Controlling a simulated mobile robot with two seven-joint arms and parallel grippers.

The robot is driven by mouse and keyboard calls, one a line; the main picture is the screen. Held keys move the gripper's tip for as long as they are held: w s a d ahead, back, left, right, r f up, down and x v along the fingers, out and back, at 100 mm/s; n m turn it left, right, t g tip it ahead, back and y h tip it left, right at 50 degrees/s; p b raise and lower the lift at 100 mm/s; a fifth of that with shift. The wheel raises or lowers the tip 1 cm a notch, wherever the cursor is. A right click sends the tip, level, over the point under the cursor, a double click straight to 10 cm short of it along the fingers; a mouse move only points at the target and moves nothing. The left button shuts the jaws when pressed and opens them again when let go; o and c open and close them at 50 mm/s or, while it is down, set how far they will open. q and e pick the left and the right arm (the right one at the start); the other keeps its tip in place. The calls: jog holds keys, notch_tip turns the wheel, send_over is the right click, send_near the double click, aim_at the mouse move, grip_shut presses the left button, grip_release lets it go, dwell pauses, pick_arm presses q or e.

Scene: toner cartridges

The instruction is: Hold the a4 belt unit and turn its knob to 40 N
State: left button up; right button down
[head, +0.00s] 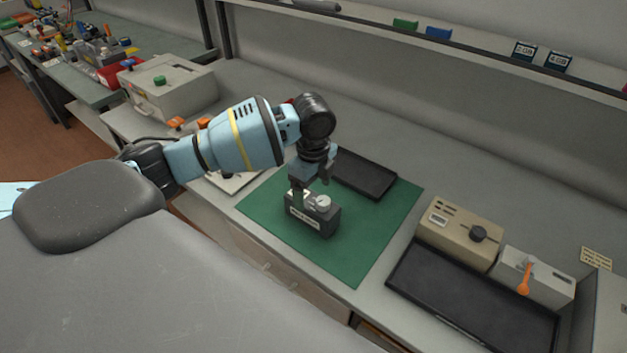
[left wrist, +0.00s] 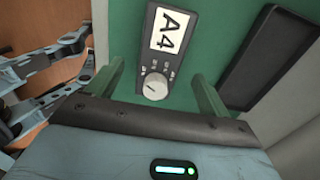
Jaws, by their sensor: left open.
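The A4 belt unit (head: 322,225) is a small dark box standing on the green mat (head: 375,250). In the left wrist view its top (left wrist: 150,62) carries a white A4 label (left wrist: 167,31) and a pale round knob (left wrist: 154,86). Small marks ring the knob, too small to read, so I cannot tell its setting. My left gripper (head: 309,184) is open above the unit, pointing down. In the left wrist view its two fingers stand apart on either side of the knob end, with gaps to the box.
A black tray (head: 364,175) lies on the mat behind the unit. To the right stand a beige box with a black knob (head: 460,233), a grey box with an orange lever (head: 541,277) and a larger black tray (head: 470,300). The mat's right part is clear.

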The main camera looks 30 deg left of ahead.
aim_at(313, 201)
pick_arm(q)
notch_tip(313, 201, down, 4)
jog(key=shift+r, duration=0.1)
jog(key=shift+f, duration=0.85)
